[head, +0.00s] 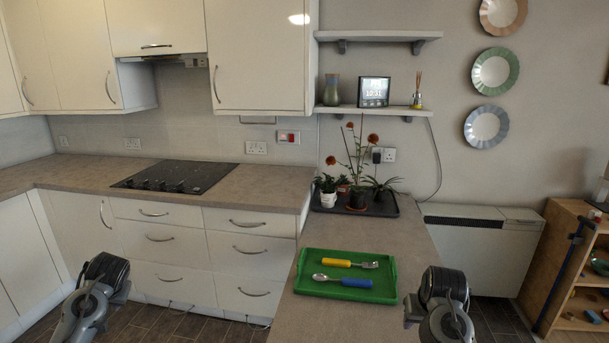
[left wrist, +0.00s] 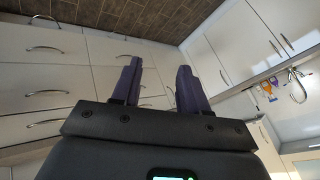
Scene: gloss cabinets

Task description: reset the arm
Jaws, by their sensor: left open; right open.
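My right gripper (head: 412,311) is at the lower right of the head view, beside the right edge of the green tray (head: 303,284). It is open and apart from the tray; its fingers are mostly hidden by my wrist. My left arm shows at the lower left of the head view, in front of the white drawers. In the left wrist view my left gripper (left wrist: 157,84) has two dark purple fingers, spread apart with nothing between them. A fork with a yellow handle (head: 338,262) and a spoon with a blue handle (head: 356,283) lie in the tray.
The grey counter (head: 262,270) carries the tray and, further back, potted plants on a black tray (head: 399,207). A black hob (head: 200,178) is set in the back counter. White drawers (head: 249,248) are shut. A wooden shelf (head: 556,260) stands at the right. Floor between is clear.

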